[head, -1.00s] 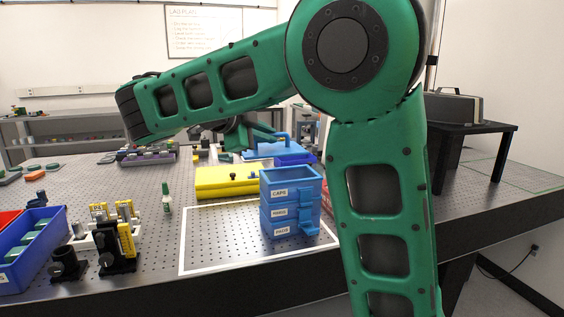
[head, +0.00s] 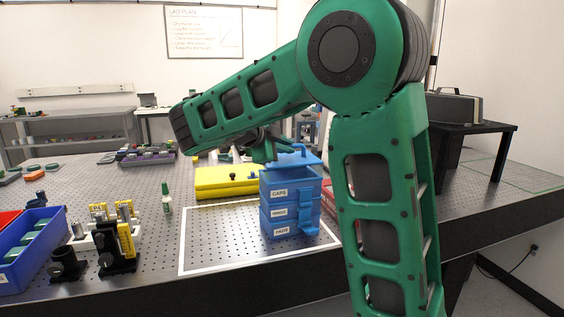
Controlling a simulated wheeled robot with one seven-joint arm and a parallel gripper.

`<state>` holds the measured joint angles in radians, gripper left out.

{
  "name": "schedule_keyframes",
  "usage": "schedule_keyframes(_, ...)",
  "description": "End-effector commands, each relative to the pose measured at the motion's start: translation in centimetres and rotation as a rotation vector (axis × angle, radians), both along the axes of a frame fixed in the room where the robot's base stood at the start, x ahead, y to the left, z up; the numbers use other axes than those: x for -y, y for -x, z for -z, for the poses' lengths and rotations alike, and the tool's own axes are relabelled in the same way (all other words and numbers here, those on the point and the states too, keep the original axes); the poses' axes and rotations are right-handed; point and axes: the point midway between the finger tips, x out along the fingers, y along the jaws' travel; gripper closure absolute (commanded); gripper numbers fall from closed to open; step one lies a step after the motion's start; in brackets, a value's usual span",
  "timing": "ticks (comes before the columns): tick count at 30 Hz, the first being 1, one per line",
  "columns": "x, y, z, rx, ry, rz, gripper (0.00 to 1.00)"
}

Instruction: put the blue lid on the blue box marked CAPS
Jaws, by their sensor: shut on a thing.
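The blue box marked CAPS (head: 279,193) is the top one of a stack of blue labelled boxes inside a white outline on the perforated table. The blue lid (head: 302,158), with a raised handle, is over the top of the CAPS box. I cannot tell whether it touches the rim or hangs just above it. My gripper (head: 284,149) is shut on the lid at its handle; the fingertips are small and partly hidden by my green arm.
A yellow case (head: 226,182) lies behind and left of the stack. A green-capped bottle (head: 166,199) stands left of the outline. Black optical mounts (head: 116,250) and a blue bin (head: 32,240) stand at the front left. The outlined area left of the stack is clear.

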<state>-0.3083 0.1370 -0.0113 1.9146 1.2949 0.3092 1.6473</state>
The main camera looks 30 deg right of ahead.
Motion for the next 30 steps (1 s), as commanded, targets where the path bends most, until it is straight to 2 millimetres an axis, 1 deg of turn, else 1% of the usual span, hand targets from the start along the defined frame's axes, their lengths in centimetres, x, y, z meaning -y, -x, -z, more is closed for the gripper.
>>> schedule_keyframes(6,0.0,0.0,2.9,-0.006,0.002,-0.001,1.00)
schedule_keyframes(9,0.0,0.0,3.7,-0.003,0.001,-0.001,1.00)
schedule_keyframes(20,-0.1,0.0,4.1,-0.001,0.000,-0.001,1.00)
schedule_keyframes(21,-0.1,0.0,4.1,-0.001,0.000,-0.001,0.83)
schedule_keyframes(22,-0.1,0.0,4.1,-0.001,0.000,-0.001,0.76)
schedule_keyframes(23,-0.1,0.0,4.1,-0.001,0.000,-0.001,0.71)
schedule_keyframes(30,-0.1,0.0,4.0,-0.002,0.000,-0.002,0.71)
